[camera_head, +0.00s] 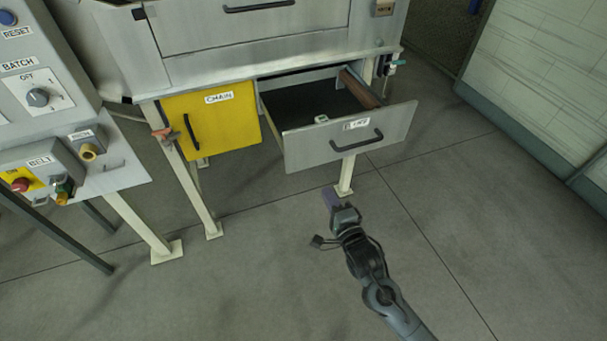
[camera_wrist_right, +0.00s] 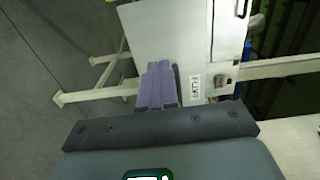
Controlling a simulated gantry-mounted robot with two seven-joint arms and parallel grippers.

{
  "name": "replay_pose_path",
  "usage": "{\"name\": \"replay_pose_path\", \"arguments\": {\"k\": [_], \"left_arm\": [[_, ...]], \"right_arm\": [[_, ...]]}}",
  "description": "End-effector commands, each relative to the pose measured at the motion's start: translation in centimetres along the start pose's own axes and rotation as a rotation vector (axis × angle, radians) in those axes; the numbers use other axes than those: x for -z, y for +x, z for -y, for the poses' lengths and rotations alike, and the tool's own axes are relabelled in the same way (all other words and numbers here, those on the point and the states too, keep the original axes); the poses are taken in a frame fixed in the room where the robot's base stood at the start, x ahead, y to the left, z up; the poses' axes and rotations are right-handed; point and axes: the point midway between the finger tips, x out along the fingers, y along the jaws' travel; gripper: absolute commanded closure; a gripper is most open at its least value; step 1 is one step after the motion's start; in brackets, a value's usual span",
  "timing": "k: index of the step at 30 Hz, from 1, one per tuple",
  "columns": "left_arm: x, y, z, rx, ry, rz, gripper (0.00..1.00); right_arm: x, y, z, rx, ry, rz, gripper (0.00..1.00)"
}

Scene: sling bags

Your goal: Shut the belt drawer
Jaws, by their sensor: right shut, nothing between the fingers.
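The grey drawer (camera_head: 308,150) under the machine stands pulled out, with its dark inside showing in the head view. Its front has a black bar handle (camera_head: 357,140) and a white label (camera_head: 356,124) that is hard to read. My right gripper (camera_head: 331,197) is shut and empty, in front of and below the drawer front in the picture. In the right wrist view the purple fingers (camera_wrist_right: 158,86) are together, with the pale drawer front (camera_wrist_right: 170,38) beyond them. I cannot tell whether they touch it. My left gripper is not in view.
A yellow door (camera_head: 218,120) labelled CHAIN is left of the drawer. A control panel (camera_head: 112,165) with knobs and a BELT label stands at the left. Pale machine legs (camera_head: 345,178) stand below. The floor (camera_head: 450,225) at the right is clear.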

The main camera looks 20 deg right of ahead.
Motion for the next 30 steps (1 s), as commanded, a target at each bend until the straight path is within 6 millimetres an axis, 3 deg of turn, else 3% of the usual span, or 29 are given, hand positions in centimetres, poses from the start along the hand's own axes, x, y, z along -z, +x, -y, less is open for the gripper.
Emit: {"name": "replay_pose_path", "arguments": {"k": [1, 3, 11, 30], "left_arm": [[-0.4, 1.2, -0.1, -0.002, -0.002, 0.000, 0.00], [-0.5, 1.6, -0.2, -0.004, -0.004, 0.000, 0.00], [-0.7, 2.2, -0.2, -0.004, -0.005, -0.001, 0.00], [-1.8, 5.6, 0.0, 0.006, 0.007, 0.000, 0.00]], "right_arm": [[0.0, 0.3, -0.8, 0.009, -0.001, 0.000, 1.00], [0.0, 0.5, -0.8, 0.017, -0.001, 0.000, 1.00], [0.0, 2.3, -0.6, 0.025, -0.001, 0.001, 1.00], [0.0, 12.7, -0.5, 0.023, -0.003, 0.000, 1.00]]}}
